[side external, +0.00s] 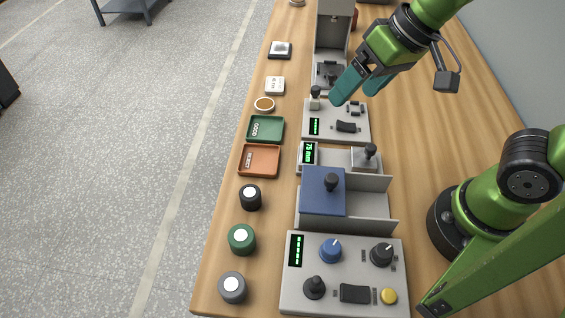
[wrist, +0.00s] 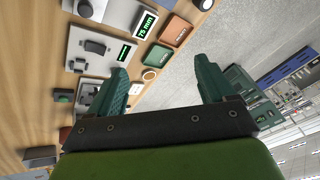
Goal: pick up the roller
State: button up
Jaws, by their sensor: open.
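My gripper (side external: 357,90) has two teal fingers, spread apart with nothing between them. It hangs above the back control panel (side external: 315,132). In the wrist view the open fingers of my gripper (wrist: 161,80) frame bare grey floor past the table edge. I cannot tell for certain which thing is the roller. Three short cylinders with white round tops stand upright along the table's left edge: a black one (side external: 250,203), a green one (side external: 242,245) and a grey one (side external: 232,294). All three are well apart from my gripper.
An orange tray (side external: 275,174) and a green tray (side external: 278,137) lie along the left edge. A small round dish (side external: 264,110) is behind them. A blue block with a knob (side external: 322,205), a front control panel (side external: 335,273) and a tall grey housing (side external: 335,28) fill the middle.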

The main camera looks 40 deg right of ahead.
jog(key=w+a+f+n+g+h, duration=0.1)
jog(key=a+f+n+g, duration=0.2)
jog(key=a, duration=1)
jog(key=g+h, duration=0.1)
jog(key=h, duration=0.1)
send_over(240, 234)
notch_tip(240, 234, down, 2)
jog(key=f, duration=1)
jog(key=shift+s+f, duration=0.35)
jog(key=shift+w+f, duration=0.15)
jog(key=shift+f, duration=1.35)
jog(key=shift+w+f, duration=0.15)
jog(key=shift+f, duration=1.3)
jog(key=shift+c, duration=0.3)
